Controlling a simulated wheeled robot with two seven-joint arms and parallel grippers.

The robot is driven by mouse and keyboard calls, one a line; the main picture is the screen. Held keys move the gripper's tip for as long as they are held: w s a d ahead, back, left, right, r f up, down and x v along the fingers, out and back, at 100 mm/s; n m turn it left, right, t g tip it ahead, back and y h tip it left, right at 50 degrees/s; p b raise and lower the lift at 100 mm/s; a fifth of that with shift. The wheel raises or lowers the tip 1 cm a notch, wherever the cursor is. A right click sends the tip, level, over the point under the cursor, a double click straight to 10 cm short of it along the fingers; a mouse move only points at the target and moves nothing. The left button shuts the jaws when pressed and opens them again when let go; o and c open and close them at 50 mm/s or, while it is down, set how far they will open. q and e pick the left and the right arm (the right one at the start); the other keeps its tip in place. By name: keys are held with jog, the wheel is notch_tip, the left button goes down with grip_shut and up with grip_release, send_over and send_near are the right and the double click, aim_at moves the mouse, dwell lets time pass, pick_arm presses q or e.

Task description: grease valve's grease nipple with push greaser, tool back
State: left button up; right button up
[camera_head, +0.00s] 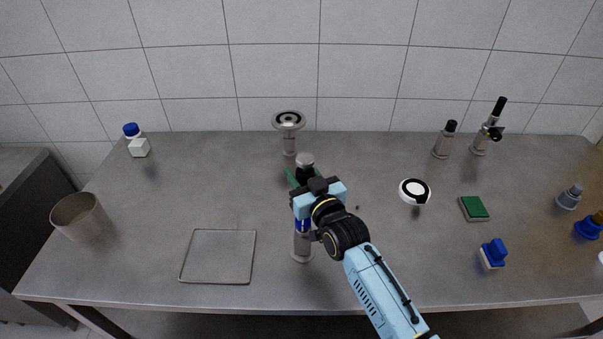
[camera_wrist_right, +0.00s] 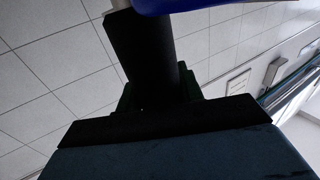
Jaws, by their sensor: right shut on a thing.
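My right gripper (camera_head: 303,177) is in the middle of the table in the head view, above the surface. It is shut on a dark tool with a grey round cap (camera_head: 305,159), which looks like the push greaser. In the right wrist view a black cylinder (camera_wrist_right: 145,55) stands at the gripper, with a blue part (camera_wrist_right: 165,5) at the top edge. A grey post with a round wheel-like top (camera_head: 289,119), perhaps the valve, stands just behind the gripper. The grease nipple cannot be made out. My left gripper is not in view.
A grey piece with a blue collar (camera_head: 302,247) shows just below the gripper. A flat grey tray (camera_head: 218,257) and a beige bin (camera_head: 79,216) are left. Bottles (camera_head: 445,141), a white round item (camera_head: 414,190) and a green pad (camera_head: 474,207) are right.

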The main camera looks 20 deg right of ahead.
jog(key=shift+f+b, duration=0.8)
jog(key=shift+f, duration=0.35)
jog(key=shift+f, duration=0.15)
jog(key=o, duration=1.3)
jog(key=shift+o, duration=0.2)
jog(key=shift+f, duration=0.1)
jog(key=shift+s, duration=0.15)
jog(key=s+d+r+p, duration=0.2)
jog(key=s+r+p, duration=0.2)
jog(key=s, duration=0.9)
jog(key=shift+d, duration=0.15)
